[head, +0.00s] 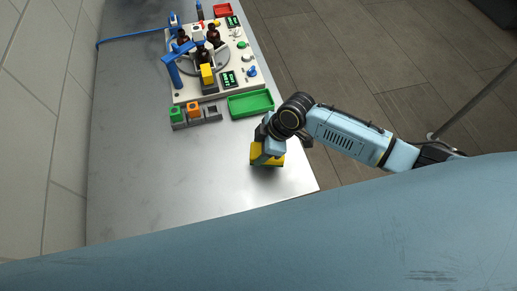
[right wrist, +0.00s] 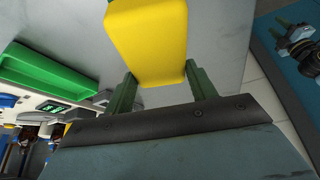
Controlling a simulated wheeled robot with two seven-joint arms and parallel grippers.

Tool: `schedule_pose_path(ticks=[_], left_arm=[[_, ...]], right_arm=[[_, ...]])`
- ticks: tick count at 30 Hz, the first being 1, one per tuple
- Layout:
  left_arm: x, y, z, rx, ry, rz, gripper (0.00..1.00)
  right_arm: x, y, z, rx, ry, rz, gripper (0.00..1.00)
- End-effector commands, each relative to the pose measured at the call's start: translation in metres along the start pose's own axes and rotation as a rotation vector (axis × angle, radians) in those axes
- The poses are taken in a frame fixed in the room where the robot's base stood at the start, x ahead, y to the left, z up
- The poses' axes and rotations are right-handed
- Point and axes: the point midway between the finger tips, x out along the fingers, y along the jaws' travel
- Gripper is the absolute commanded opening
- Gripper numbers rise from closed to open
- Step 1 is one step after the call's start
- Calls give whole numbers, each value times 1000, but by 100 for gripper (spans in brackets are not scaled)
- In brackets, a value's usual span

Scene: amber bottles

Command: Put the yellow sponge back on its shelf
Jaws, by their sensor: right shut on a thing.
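The yellow sponge (head: 273,160) is in my right gripper (head: 265,152), low over the front right of the grey table; I cannot tell whether it touches the table. In the right wrist view the sponge (right wrist: 148,35) shows as a yellow block between and beyond the two green fingertips of my right gripper (right wrist: 160,90). That gripper is shut on it. No shelf is clearly recognisable. What looks like my left gripper (right wrist: 298,42) shows small at the right of the right wrist view; its jaws are unclear.
A green tray (head: 250,104) lies behind my right gripper. A grey holder (head: 196,117) with green and orange blocks stands left of it. Farther back is a white station (head: 241,61) with amber bottles (head: 213,35). The table (head: 145,165) is bare at front left.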

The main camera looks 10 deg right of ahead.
Motion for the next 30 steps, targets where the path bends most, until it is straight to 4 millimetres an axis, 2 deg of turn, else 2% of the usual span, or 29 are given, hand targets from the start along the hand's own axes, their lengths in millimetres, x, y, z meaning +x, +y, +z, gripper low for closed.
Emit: schedule_pose_path(ticks=[8, 15, 16, 21, 30], left_arm=[[4, 0, 0, 0, -1, 0, 36], [4, 0, 0, 0, 0, 0, 36], [4, 0, 0, 0, 0, 0, 36], [4, 0, 0, 0, 0, 0, 36], [4, 0, 0, 1, 1, -1, 36]], right_arm=[[32, 0, 14, 1, 1, 0, 30], [36, 0, 16, -1, 1, 1, 30], [36, 0, 16, -1, 1, 1, 57], [35, 0, 16, 0, 0, 1, 79], [34, 0, 16, 0, 1, 2, 79]])
